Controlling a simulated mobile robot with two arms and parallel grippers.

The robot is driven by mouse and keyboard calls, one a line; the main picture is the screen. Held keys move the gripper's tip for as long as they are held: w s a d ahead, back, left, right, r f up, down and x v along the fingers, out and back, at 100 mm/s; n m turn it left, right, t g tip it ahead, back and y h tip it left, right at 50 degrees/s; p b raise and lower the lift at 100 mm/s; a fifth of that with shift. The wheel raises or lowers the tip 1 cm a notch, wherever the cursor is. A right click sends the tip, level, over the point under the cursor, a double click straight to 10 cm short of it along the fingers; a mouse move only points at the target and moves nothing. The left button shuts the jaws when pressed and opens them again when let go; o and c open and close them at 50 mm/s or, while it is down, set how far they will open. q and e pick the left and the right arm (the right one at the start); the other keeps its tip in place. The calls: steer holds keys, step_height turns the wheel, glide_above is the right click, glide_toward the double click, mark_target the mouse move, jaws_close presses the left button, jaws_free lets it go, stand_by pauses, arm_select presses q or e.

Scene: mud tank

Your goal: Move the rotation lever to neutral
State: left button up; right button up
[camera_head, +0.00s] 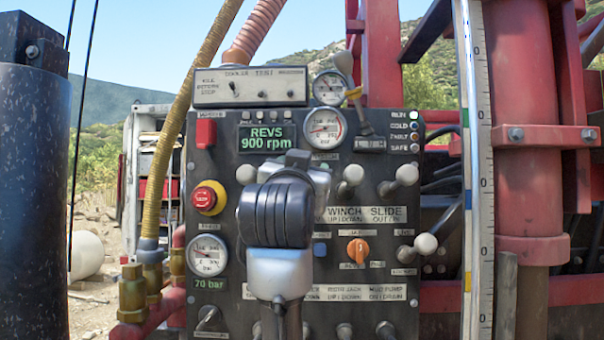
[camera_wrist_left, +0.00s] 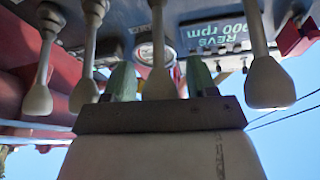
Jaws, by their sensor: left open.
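The control panel (camera_head: 335,255) fills the middle of the head view, with a row of white-knobbed levers. No rotation label is readable; my left arm covers the area left of the winch label. My left gripper (camera_wrist_left: 160,78) is open, its two greenish fingertips pointing at the panel. One white lever knob (camera_wrist_left: 158,84) shows between the fingers in the wrist view; contact cannot be told. Another knob (camera_wrist_left: 270,82) hangs to the right of the fingers and shows left of my arm in the head view (camera_head: 247,174). In the head view my wrist hides the fingertips.
The winch lever (camera_head: 350,178) and slide lever (camera_head: 405,174) stand close right of my left gripper. A red stop button (camera_head: 204,199) and pressure gauge (camera_head: 208,255) are at left. A yellow hose (camera_head: 182,120) and a silver scale post (camera_head: 478,160) flank the panel.

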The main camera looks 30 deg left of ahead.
arm_select(q)
steer(key=shift+s+f, duration=0.1)
steer(key=shift+s, duration=0.1)
steer(key=b+v, duration=0.3)
steer(key=v, duration=0.7)
steer(key=shift+s+d, duration=0.2)
